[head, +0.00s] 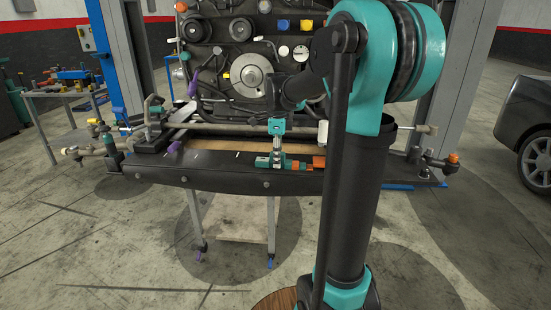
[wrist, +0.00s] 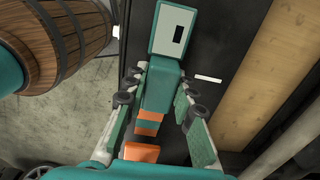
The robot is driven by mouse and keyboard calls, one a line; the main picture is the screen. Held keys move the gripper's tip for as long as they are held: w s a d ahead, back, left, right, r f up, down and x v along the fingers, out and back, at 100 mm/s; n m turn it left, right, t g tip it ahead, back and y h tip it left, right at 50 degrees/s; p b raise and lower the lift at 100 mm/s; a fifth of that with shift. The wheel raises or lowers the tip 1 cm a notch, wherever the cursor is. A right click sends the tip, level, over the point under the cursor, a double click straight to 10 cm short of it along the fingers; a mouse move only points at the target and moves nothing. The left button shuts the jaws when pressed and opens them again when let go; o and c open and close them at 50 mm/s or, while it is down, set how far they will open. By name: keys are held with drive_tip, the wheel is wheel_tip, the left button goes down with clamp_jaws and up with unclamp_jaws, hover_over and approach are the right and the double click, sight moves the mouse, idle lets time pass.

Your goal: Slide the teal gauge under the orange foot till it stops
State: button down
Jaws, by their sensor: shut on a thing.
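The teal gauge (wrist: 160,92) lies along the black crossbeam (head: 225,178). Its pale teal head has a dark slot, and orange bands mark its other end. In the head view the gauge (head: 262,162) has its head to the left and its banded end to the right. My gripper (wrist: 160,84) is shut on its middle, one finger on each side; it also shows in the head view (head: 277,153). The orange foot (head: 319,162) is just right of the banded end. In the wrist view the foot (wrist: 140,152) sits below the bands across a small dark gap, partly hidden by my gripper.
A wooden board (head: 225,144) runs behind the gauge, with the engine (head: 245,75) above. A clamp (head: 153,108) stands at the beam's left. A wooden barrel (wrist: 70,35) fills the wrist view's upper left. My arm covers the beam right of the foot.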

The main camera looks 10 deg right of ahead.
sight(305, 165)
drive_tip(key=shift+s+d, duration=0.1)
drive_tip(key=shift+d, duration=0.1)
drive_tip(key=shift+s+d, duration=0.1)
drive_tip(key=shift+d, duration=0.25)
drive_tip(key=shift+s+d, duration=0.3)
drive_tip(key=shift+d, duration=0.6)
drive_tip(key=shift+s+d, duration=0.3)
drive_tip(key=shift+d, duration=0.65)
drive_tip(key=shift+s+d, duration=0.3)
drive_tip(key=shift+d, duration=0.6)
idle(0.6)
drive_tip(key=shift+s+d, duration=0.1)
drive_tip(key=shift+d, duration=0.25)
drive_tip(key=shift+s+d, duration=0.15)
drive_tip(key=shift+d, duration=0.25)
drive_tip(key=shift+s+d, duration=0.1)
drive_tip(key=shift+d, duration=0.2)
drive_tip(key=shift+d, duration=0.15)
idle(0.7)
